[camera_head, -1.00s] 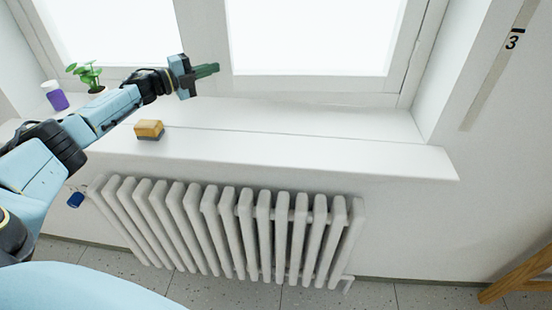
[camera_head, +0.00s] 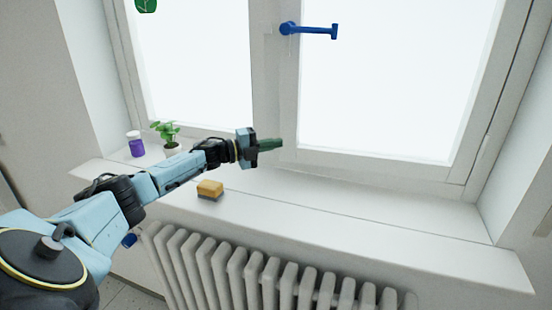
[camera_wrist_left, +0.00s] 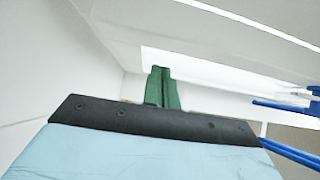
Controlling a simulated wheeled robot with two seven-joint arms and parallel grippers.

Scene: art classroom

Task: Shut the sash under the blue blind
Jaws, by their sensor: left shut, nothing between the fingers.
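A white window shows in the head view, with a left sash (camera_head: 190,66) and a right sash (camera_head: 291,110). A blue handle (camera_head: 310,30) sits on the upright between the panes and points level to the right. I cannot tell how far either sash stands open. No blue blind shows. My left gripper (camera_head: 271,145) has its green fingers shut and empty, in front of the lower frame near the middle upright and below the handle. The fingers also show in the left wrist view (camera_wrist_left: 162,88); a blue handle-like part (camera_wrist_left: 283,106) is at their right, apart from them. My right gripper is out of view.
On the sill (camera_head: 330,215) are a yellow and grey sponge (camera_head: 210,188), a potted plant (camera_head: 168,135) and a purple jar with a white lid (camera_head: 136,146). A radiator (camera_head: 245,275) stands below. The sill's right part is clear. A green leaf-like item (camera_head: 146,5) shows at the top.

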